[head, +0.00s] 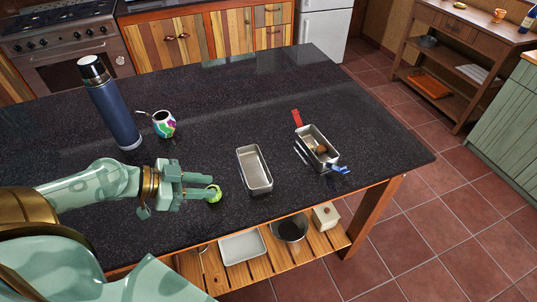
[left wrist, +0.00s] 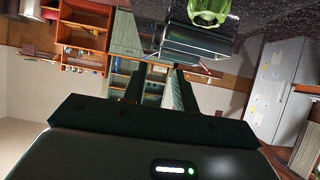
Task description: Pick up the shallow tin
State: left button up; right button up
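An empty, silvery rectangular tin (head: 254,168) lies open side up near the middle of the dark counter. A second, similar tin (head: 331,163) to its right holds a brown item and other small things. My left gripper (head: 211,186) is left of the empty tin and apart from it, its fingers pointing right. In the left wrist view, the fingers (left wrist: 160,88) stand apart with nothing between them. A metal tin (left wrist: 195,45) shows past them. A small green thing (head: 215,193) is beside the fingertips; a green glassy thing (left wrist: 208,12) shows in the left wrist view. My right gripper is out of view.
A blue flask (head: 113,110) and a patterned cup (head: 164,124) stand behind my left gripper. A red-handled thing (head: 297,118) and a blue thing (head: 339,169) are at the filled tin. Behind the tins the counter (head: 240,95) is clear. A slatted shelf (head: 320,240) below holds a tray (head: 242,247).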

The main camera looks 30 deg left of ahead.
aim_at(257, 186)
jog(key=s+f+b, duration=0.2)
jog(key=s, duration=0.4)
pick_arm(q)
jog(key=x, duration=0.7)
jog(key=shift+w+d+r+p, duration=0.1)
jog(key=shift+w+r+p, duration=0.2)
jog(key=shift+p, duration=0.05)
jog(key=shift+w+d+f+p, duration=0.35)
jog(key=shift+d+p, duration=0.15)
jog(key=shift+p, duration=0.1)
jog(key=shift+w+d+f, duration=0.1)
jog(key=shift+d+f, duration=0.05)
jog(key=shift+d, duration=0.05)
jog(key=shift+w+d+f, duration=0.15)
jog(key=shift+w+f, duration=0.05)
jog(key=p+x, duration=0.1)
jog(key=x, duration=0.3)
jog(key=shift+w+f, duration=0.1)
jog(key=shift+w, duration=0.35)
jog(key=shift+w+d+f+p, duration=0.2)
jog(key=shift+p, duration=0.1)
jog(key=shift+f, duration=0.1)
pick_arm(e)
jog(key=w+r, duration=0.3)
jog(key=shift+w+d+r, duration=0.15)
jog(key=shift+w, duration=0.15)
